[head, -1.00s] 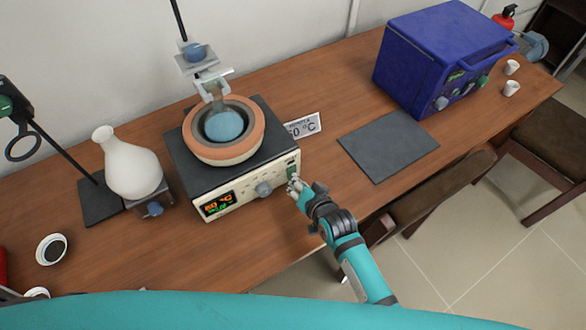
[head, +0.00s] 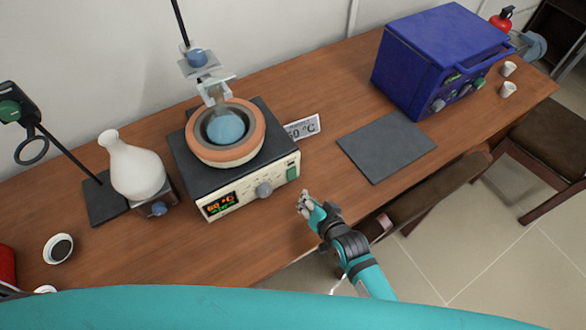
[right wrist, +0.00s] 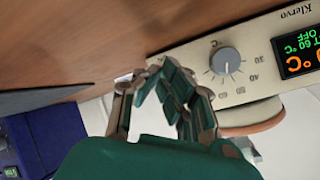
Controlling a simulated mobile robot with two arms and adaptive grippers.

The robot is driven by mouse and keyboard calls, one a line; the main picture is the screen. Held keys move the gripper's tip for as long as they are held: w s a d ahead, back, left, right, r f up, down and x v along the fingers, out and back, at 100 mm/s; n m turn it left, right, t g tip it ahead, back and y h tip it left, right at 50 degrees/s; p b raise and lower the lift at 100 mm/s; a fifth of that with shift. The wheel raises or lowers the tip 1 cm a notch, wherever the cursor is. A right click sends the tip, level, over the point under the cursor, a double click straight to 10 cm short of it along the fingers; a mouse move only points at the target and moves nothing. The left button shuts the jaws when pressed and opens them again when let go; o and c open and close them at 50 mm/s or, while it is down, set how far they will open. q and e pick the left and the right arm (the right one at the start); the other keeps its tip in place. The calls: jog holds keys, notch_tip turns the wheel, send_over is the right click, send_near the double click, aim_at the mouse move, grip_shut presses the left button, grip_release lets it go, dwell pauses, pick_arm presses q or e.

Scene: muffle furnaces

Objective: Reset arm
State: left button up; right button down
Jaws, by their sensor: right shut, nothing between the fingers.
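My right gripper (head: 306,200) is shut and empty, just right of and in front of the heating unit (head: 184,165), apart from its front panel. In the right wrist view my right gripper (right wrist: 150,75) has its fingertips together, with the unit's dial (right wrist: 225,61) and lit display (right wrist: 298,50) beyond it. The head view also shows the dial (head: 264,189), the display (head: 220,204) and a green switch (head: 292,172) on the panel. My right arm comes in from below. My left gripper does not show.
A bath bowl (head: 247,150) with a blue flask stands on the unit. A white flask (head: 135,170) is at left, with a ring stand (head: 35,150) beside it. A dark mat (head: 388,147) and a blue furnace (head: 440,50) are at right. A chair (head: 430,190) stands at the table's front edge.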

jog(key=shift+s+d, duration=0.15)
jog(key=shift+s, duration=0.05)
dwell(0.5)
jog(key=s+d+r+n+g+h, duration=0.25)
jog(key=s+d+r, duration=0.25)
jog(key=s+d, duration=0.5)
jog(key=s+d+r+n+g+h, duration=0.1)
jog(key=s+d+r+g+h, duration=0.4)
jog(key=s+d, duration=0.45)
notch_tip(320, 180, down, 29)
jog(key=s+y+b, duration=0.2)
jog(key=s+d+f+g+b, duration=0.1)
jog(key=s+d+f, duration=0.2)
jog(key=s+f, duration=1.2)
jog(key=shift+s+d+f+g+h+b, duration=0.2)
jog(key=shift+s+f+g+h+b, duration=0.15)
jog(key=shift+f, duration=0.4)
